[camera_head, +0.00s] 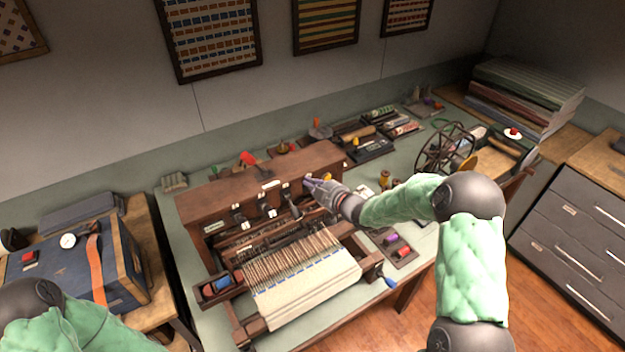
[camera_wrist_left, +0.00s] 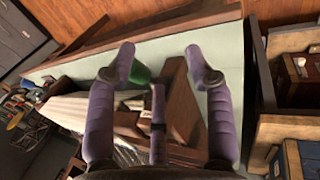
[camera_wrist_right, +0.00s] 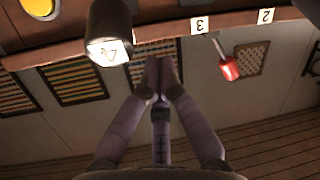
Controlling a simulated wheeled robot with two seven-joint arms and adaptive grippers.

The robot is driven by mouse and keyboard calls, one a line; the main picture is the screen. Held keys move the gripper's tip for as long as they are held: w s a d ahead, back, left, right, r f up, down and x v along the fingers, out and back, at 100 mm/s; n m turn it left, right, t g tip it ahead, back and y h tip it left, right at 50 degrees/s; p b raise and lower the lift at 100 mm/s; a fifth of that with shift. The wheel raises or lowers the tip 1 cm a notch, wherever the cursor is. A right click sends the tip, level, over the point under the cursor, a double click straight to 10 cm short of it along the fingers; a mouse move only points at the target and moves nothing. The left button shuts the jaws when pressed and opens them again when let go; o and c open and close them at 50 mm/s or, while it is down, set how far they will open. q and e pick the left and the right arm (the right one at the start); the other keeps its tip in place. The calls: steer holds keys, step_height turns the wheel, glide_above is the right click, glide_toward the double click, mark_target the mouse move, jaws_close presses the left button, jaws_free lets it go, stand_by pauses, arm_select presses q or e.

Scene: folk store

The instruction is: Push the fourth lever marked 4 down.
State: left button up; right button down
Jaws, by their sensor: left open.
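A dark lever with a lit white end face marked 4 (camera_wrist_right: 108,50) shows at the upper left of the right wrist view. My right gripper (camera_wrist_right: 158,66) has its fingertips together with nothing visible between them. Its tips are beside the lever, with a visible gap in that view. In the head view my right gripper (camera_head: 311,184) is at the right end of the loom's wooden box (camera_head: 225,196), near the levers. My left gripper (camera_wrist_left: 160,58) is open and empty above the loom's side in the left wrist view; it is outside the head view.
Labels 3 (camera_wrist_right: 199,25) and 2 (camera_wrist_right: 266,16) and a red-ended piece (camera_wrist_right: 229,68) are close by in the right wrist view. The loom's cloth roll (camera_head: 310,290) is in front. A spoked wheel (camera_head: 446,148) stands on the right, and a blue case (camera_head: 120,275) on the left.

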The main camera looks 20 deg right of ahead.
arm_select(q)
steer(key=shift+r, duration=0.25)
arm_select(e)
steer(key=shift+s+d+f, duration=0.45)
steer(key=shift+d+f, duration=0.1)
steer(key=shift+f, duration=0.2)
